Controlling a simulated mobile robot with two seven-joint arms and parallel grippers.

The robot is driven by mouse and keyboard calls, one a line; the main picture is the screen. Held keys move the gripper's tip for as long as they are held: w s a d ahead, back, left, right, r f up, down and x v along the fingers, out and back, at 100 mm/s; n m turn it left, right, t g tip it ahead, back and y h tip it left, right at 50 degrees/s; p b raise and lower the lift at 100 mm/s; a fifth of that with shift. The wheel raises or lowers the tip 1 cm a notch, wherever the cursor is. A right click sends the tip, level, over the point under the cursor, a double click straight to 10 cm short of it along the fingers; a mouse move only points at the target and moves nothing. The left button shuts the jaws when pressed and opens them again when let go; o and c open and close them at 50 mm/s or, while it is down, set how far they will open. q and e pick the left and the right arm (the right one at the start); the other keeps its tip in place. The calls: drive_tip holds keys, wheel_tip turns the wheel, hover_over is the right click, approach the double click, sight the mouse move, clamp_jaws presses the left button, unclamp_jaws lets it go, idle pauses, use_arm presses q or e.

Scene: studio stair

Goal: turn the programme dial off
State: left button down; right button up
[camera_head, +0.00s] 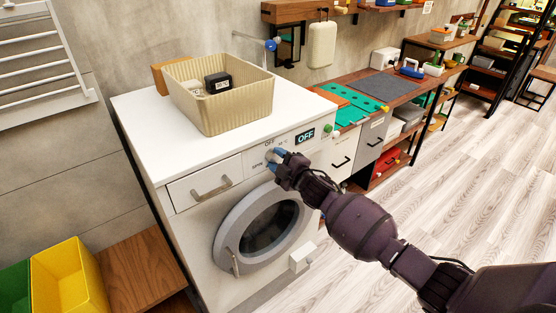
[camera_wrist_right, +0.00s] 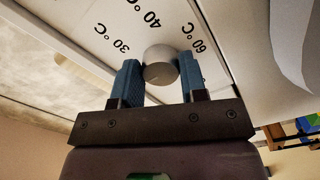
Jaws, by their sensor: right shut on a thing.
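The white washing machine (camera_head: 203,222) stands against the wall, with a round glass door on its front. Its programme dial (camera_wrist_right: 160,66) is a round silver knob on the upper front panel, with labels 30 °C, 40 °C and 60 °C around it in the right wrist view. My right gripper (camera_head: 276,156) reaches the dial from the front right. In the right wrist view its two blue fingers (camera_wrist_right: 160,78) are shut on the dial from both sides. A small dark display (camera_head: 306,136) right of the dial reads OFF. My left gripper is not in view.
A beige ribbed basket (camera_head: 240,108) with a dark box (camera_head: 217,83) stands on the machine's top. A drawer (camera_head: 205,187) is left of the dial. A yellow bin (camera_head: 70,277) stands at lower left. A workbench (camera_head: 408,88) runs along the right; the floor (camera_head: 470,170) there is clear.

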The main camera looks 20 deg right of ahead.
idle(0.5)
drive_tip(key=o, duration=0.9)
drive_tip(key=v, duration=1)
drive_tip(key=shift+s+d, duration=0.15)
drive_tip(key=shift+s, duration=0.25)
